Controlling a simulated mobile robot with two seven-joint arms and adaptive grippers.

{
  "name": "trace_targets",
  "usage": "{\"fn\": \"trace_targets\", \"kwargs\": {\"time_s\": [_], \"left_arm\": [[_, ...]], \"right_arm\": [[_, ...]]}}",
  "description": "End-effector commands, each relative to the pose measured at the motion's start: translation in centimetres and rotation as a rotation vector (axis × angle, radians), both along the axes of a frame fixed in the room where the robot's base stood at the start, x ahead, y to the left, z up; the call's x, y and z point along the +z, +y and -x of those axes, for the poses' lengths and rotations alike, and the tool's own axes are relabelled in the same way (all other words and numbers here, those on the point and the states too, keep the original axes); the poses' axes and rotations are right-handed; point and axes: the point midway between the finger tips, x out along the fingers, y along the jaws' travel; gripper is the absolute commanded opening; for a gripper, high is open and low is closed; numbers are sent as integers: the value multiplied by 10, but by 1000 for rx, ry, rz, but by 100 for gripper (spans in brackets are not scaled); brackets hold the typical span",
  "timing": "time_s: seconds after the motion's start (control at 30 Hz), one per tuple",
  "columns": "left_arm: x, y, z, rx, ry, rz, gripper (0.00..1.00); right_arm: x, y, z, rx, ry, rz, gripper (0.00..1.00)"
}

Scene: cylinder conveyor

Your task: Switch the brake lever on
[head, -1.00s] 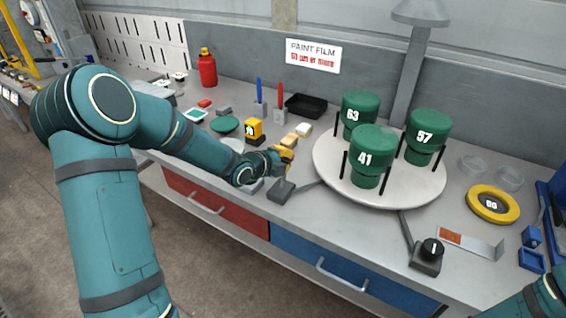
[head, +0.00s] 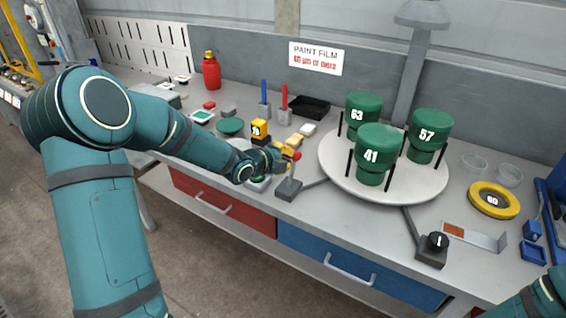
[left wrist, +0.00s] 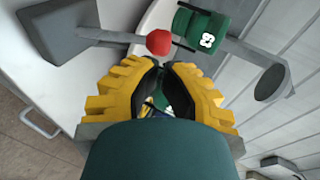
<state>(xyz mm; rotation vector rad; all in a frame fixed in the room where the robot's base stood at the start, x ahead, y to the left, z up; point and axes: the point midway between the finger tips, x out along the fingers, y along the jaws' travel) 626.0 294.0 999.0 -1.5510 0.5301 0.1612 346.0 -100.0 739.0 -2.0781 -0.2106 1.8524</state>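The brake lever has a dark base (head: 288,191) at the bench's front edge, left of the turntable, and a grey shaft topped by a red knob (head: 296,156). The shaft stands roughly upright in the head view. The knob also shows in the left wrist view (left wrist: 159,42), just beyond the fingertips. My left gripper (head: 288,154) is at knob height, right beside it in the head view. In the left wrist view its yellow fingers (left wrist: 162,76) are apart, with nothing held between them. My right gripper is out of view; only part of my right arm shows at the lower right.
The white turntable (head: 330,168) carries green canisters and black posts close to the lever's right. A dark knob unit (head: 432,250) sits at the front edge. A yellow block (head: 260,132), pen holders and a black tray (head: 308,106) stand behind my left gripper.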

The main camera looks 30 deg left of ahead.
Motion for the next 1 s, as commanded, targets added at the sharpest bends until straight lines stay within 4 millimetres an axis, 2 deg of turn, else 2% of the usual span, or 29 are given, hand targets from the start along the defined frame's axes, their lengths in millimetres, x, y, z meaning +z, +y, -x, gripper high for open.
{"fn": "trace_targets", "kwargs": {"time_s": [0.03,0.3,0.5,0.7,1.0], "left_arm": [[4,-1,0,-1,-1,-2,0],[35,15,53,4,0,-2,0],[48,21,76,2,0,-1,0],[51,22,84,0,1,0,0],[50,22,84,0,1,1,0]], "right_arm": [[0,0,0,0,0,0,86],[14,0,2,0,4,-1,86],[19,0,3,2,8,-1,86],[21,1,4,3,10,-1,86],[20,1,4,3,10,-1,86]]}}
